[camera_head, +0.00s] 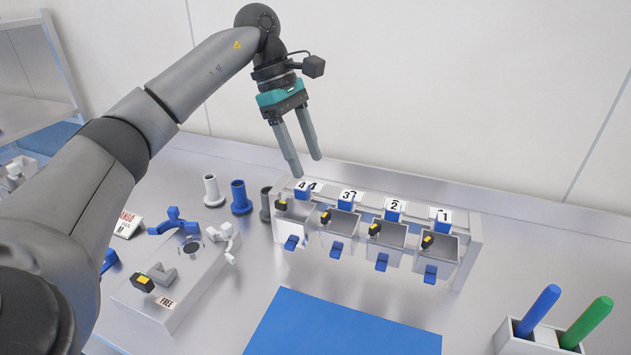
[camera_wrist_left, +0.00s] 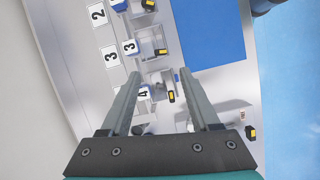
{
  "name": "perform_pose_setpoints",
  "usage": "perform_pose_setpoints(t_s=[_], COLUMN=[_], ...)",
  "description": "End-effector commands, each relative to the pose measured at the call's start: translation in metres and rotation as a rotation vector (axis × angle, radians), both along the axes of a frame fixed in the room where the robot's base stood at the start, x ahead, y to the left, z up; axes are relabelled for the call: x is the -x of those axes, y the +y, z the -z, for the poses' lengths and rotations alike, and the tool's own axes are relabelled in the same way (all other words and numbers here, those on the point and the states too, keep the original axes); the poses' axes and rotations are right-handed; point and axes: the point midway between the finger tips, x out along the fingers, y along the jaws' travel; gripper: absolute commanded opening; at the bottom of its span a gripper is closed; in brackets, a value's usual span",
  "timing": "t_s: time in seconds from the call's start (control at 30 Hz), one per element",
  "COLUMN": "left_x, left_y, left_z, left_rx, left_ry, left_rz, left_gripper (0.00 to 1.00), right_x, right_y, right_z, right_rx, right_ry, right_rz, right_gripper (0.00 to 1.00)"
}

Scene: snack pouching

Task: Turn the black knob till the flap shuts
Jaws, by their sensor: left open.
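Several small black knobs with yellow marks show in the head view. Four-bay dispenser bays 4, 3, 2 and 1 each have one: the bay 4 knob (camera_head: 282,204), bay 3 knob (camera_head: 325,217), bay 2 knob (camera_head: 374,229) and bay 1 knob (camera_head: 427,241). Another knob (camera_head: 142,283) is on the grey box (camera_head: 190,298) labelled FREE. I cannot tell which knob is meant, or which part is the flap. My left gripper (camera_head: 306,166) is open and empty, above and behind bay 4. In the left wrist view, its fingers (camera_wrist_left: 160,78) point toward the bays, touching nothing. My right gripper is not in view.
A blue mat (camera_head: 340,325) lies in front of the dispenser. White, blue and grey posts (camera_head: 240,197) stand left of it. A holder (camera_head: 540,340) with blue and green sticks is at the right. The wall (camera_head: 420,90) rises behind.

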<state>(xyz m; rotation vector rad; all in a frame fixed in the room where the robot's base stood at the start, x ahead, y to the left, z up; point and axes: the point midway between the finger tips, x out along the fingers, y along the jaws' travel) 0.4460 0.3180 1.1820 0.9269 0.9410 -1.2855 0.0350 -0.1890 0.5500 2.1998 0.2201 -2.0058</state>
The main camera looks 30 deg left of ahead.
Motion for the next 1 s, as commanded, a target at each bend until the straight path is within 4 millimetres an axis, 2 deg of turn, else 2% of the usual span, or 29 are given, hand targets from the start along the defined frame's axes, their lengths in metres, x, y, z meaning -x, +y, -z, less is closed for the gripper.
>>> perform_pose_setpoints(t_s=[0.03, 0.1, 0.3, 1.0], left_x=[0.0, 0.0, 0.002, 0.002], left_y=[0.003, 0.007, 0.014, 0.015], left_z=[-0.012, -0.022, -0.038, -0.04], left_rx=[0.001, 0.002, 0.001, 0.0], left_ry=[-0.003, -0.003, 0.001, 0.001], left_rz=[-0.002, -0.001, 0.001, 0.0], left_gripper=[0.62, 0.62, 0.62, 0.62], right_x=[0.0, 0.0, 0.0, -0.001], right_y=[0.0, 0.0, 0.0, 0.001], right_z=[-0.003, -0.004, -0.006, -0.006], right_rx=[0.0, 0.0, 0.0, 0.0], right_ry=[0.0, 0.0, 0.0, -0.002], right_rz=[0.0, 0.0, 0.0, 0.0], right_gripper=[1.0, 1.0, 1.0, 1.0])
